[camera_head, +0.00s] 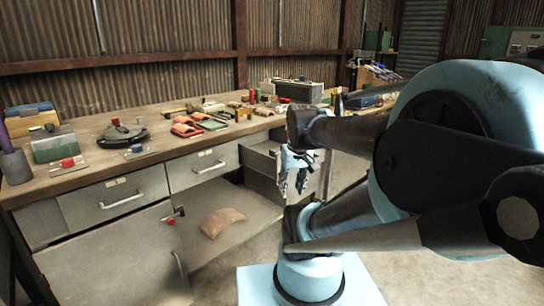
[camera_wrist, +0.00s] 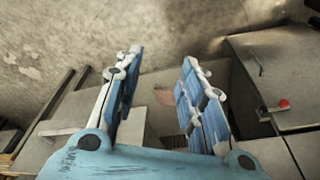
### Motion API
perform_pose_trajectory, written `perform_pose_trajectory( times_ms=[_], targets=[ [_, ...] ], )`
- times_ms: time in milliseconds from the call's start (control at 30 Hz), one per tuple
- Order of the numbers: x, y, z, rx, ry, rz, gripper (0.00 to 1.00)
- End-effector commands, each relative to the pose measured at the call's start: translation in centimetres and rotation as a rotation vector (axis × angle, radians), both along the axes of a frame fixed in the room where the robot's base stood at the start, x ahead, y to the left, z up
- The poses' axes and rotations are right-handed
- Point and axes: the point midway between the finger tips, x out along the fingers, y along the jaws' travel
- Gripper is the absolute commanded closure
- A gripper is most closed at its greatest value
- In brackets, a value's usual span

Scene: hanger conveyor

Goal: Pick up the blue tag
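I cannot pick out a blue tag for sure in either view. A small blue item (camera_head: 137,149) lies on a little plate near the front edge of the workbench (camera_head: 185,152), but it is too small to tell what it is. My gripper (camera_head: 296,178) hangs in front of the bench, beside an open drawer (camera_head: 262,163), pointing down. In the wrist view my gripper (camera_wrist: 162,58) has its two blue-padded fingers apart, with nothing held between them.
A brown bag (camera_head: 222,222) lies low, below the drawers. Tools, orange-red items (camera_head: 187,127), a round black device (camera_head: 122,134) and a grey-black box (camera_head: 298,90) crowd the bench top. A red knob (camera_head: 67,162) sits at the left. Concrete floor is clear in front.

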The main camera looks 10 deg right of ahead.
Motion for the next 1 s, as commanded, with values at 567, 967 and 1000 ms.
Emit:
perform_pose_trajectory(
  times_ms=[567,967,1000],
  targets=[
    [18.1,-0.8,10.0,0.043,-0.078,0.280,0.63],
    [30.9,-3.2,12.5,0.055,-0.151,0.454,0.63],
    [31.7,-3.4,12.6,0.055,-0.157,0.466,0.63]
  ],
)
